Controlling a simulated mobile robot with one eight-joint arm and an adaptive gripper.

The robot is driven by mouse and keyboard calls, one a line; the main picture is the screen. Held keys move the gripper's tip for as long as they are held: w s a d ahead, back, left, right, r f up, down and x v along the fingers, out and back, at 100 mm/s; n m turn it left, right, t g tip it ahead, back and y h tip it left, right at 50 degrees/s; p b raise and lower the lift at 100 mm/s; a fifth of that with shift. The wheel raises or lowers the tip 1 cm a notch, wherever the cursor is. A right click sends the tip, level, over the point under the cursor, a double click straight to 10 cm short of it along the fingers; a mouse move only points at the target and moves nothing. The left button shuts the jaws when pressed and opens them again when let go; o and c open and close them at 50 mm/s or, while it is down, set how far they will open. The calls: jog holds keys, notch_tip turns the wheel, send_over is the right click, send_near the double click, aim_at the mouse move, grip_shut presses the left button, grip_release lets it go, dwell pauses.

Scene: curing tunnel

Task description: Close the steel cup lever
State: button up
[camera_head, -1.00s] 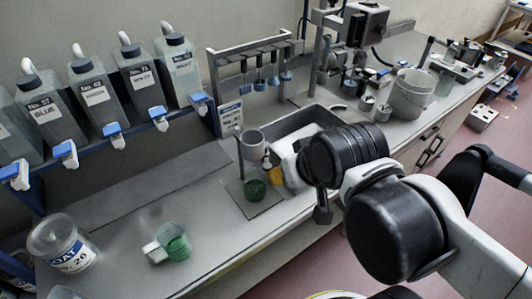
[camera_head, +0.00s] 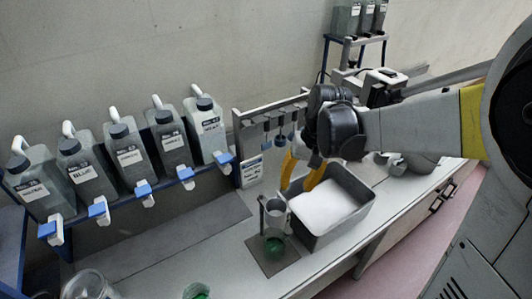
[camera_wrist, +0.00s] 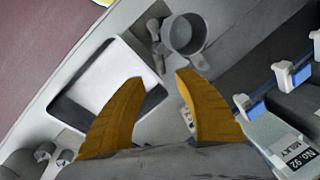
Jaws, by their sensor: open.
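The steel cup (camera_head: 274,210) stands on a small stand on the bench, left of the grey basin. In the wrist view the steel cup (camera_wrist: 186,36) shows from above, beyond my fingertips, with small grey fittings on its left side. I cannot tell which fitting is the lever or how it is set. My gripper (camera_head: 297,186) has yellow fingers, spread and empty, above and just right of the cup. In the wrist view my gripper (camera_wrist: 160,79) points toward the cup without visible contact. A green cup (camera_head: 275,246) sits below the steel cup.
A grey basin (camera_head: 365,208) with white contents lies close to the right of the cup. Several labelled bottles (camera_head: 126,157) stand on a blue rack at left. A tool rack (camera_head: 240,128) stands behind. Bare bench lies left of the cup.

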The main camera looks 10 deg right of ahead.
jog(key=f+b, duration=0.1)
jog(key=f, duration=0.2)
jog(key=a+f+b, duration=0.1)
jog(key=f, duration=0.3)
jog(key=a+f+b, duration=0.1)
jog(key=f, duration=0.3)
jog(key=shift+w, duration=0.4)
jog(key=shift+r, duration=0.1)
grip_shut()
